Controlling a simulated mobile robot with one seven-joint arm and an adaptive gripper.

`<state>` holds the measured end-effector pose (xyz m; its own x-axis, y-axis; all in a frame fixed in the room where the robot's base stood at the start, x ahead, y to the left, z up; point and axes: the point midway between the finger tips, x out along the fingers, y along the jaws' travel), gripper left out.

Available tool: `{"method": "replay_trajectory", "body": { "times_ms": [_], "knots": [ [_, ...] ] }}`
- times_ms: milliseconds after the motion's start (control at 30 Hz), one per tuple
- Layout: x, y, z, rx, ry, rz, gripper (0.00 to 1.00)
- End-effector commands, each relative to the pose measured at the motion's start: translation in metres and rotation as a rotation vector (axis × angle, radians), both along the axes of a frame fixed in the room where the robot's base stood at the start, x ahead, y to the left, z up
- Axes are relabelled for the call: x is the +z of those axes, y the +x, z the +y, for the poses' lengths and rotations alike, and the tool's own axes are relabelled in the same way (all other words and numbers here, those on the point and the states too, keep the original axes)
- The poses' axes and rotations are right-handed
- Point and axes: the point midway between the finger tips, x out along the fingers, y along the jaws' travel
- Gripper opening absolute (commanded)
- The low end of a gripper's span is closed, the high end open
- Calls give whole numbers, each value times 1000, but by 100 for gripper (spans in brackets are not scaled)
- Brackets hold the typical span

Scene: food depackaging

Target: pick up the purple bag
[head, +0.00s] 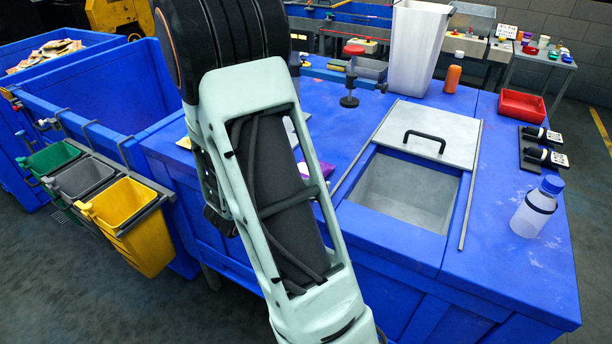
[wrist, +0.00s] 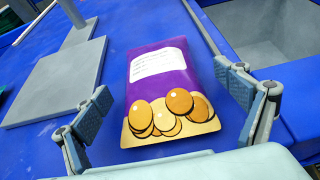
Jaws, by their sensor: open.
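The purple bag (wrist: 165,85) lies flat on the blue table in the wrist view, with a white label and a picture of golden round pieces. My gripper (wrist: 172,105) is open, with one finger on each side of the bag's near part; I cannot tell how high the fingers are above the table. Nothing is held. In the head view only a small purple part of the bag (head: 303,170) shows beside my arm, which hides the rest of it and my gripper.
A sunken bin (head: 408,192) with a sliding lid (head: 428,132) is right of the bag. A grey plate (wrist: 58,80) lies to its left. A white bin (head: 416,50), orange bottle (head: 453,78), red tray (head: 522,105) and clear bottle (head: 534,210) stand on the table.

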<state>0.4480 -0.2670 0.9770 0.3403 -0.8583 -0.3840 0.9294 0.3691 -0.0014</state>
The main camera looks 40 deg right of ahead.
Motion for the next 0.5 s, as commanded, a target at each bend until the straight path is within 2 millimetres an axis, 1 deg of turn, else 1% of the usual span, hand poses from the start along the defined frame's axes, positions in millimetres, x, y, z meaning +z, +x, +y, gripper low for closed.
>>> {"method": "replay_trajectory", "body": {
  "times_ms": [33, 133, 367, 500],
  "knots": [
    [-2, 2, -6, -3, 0, 0, 91],
    [-5, 4, -11, -1, -1, -1, 91],
    [-5, 5, -12, 0, -1, -1, 91],
    [-5, 5, -12, 0, -1, -1, 76]
  ]
}}
